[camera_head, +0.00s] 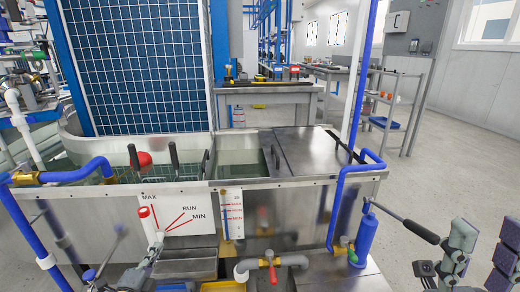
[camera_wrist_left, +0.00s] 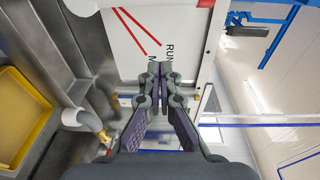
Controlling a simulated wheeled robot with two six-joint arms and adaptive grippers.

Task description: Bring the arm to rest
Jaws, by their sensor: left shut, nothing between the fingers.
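My left gripper (camera_head: 157,244) shows low at the left of the head view, in front of the white MAX/RUN/MIN panel (camera_head: 207,228). Its fingers meet with nothing between them. In the left wrist view the shut fingertips (camera_wrist_left: 160,72) overlap the panel (camera_wrist_left: 110,35) near RUN; any contact cannot be told. A red-tipped white lever (camera_head: 146,213) points up toward MAX, close to the fingertips in the head view. My right gripper (camera_head: 485,232) stands at the lower right edge, fingers apart and empty, partly cut off.
The metal tank (camera_head: 300,215) fills the middle. A black rod (camera_head: 415,228) ends close to my right gripper in the picture. A blue pipe (camera_head: 337,205), a red-handled valve (camera_head: 270,262) and a yellow tray (camera_wrist_left: 22,110) are near. The floor (camera_head: 440,160) at right is clear.

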